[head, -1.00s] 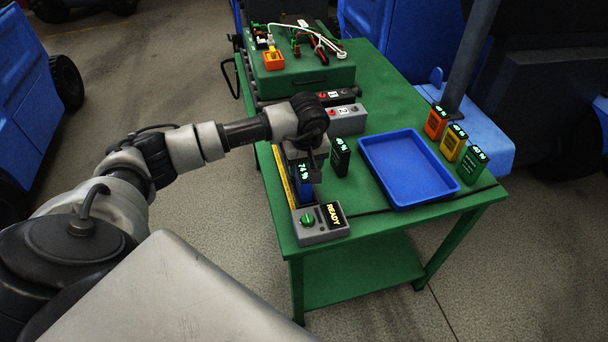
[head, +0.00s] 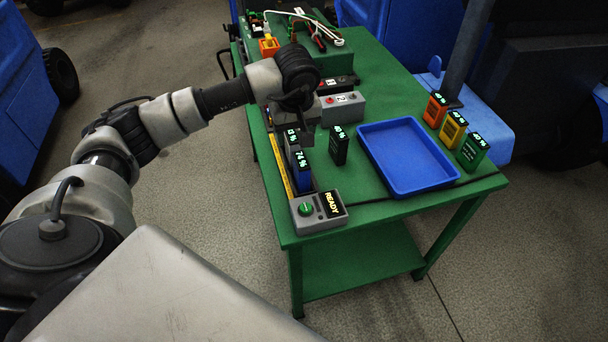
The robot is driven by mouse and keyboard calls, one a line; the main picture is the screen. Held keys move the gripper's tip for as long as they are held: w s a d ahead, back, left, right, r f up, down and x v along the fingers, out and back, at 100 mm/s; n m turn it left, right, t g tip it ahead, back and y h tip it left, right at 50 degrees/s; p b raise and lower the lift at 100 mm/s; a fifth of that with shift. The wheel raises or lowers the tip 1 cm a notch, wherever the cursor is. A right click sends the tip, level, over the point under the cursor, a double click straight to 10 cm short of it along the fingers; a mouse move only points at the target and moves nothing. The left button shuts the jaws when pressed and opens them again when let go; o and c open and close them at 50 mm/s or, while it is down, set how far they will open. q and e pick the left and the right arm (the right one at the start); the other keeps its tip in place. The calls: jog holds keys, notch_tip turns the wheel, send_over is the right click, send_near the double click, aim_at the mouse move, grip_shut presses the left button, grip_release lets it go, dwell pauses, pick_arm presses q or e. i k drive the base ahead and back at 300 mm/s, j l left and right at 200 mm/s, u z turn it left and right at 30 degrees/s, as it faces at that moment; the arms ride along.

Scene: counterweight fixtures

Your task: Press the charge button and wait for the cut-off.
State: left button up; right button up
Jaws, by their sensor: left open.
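A grey charger box (head: 334,222) sits at the near left corner of the green table. It has a round green button (head: 305,209) and a small display (head: 331,204) that reads READY. Just behind it a blue battery (head: 304,178) marked 74 % stands upright, with a second battery (head: 290,142) close behind, its label small and seemingly 13 %. My left gripper (head: 288,122) is open above the far end of this row, apart from the button. Its fingers are partly hidden by my wrist. My right gripper is out of view.
A black battery (head: 339,146) stands beside an empty-looking blue tray (head: 369,163). Orange (head: 435,110), yellow (head: 453,131) and green (head: 474,150) batteries stand at the right edge.

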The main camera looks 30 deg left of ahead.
aim_at(305, 208)
jog(key=u, duration=0.85)
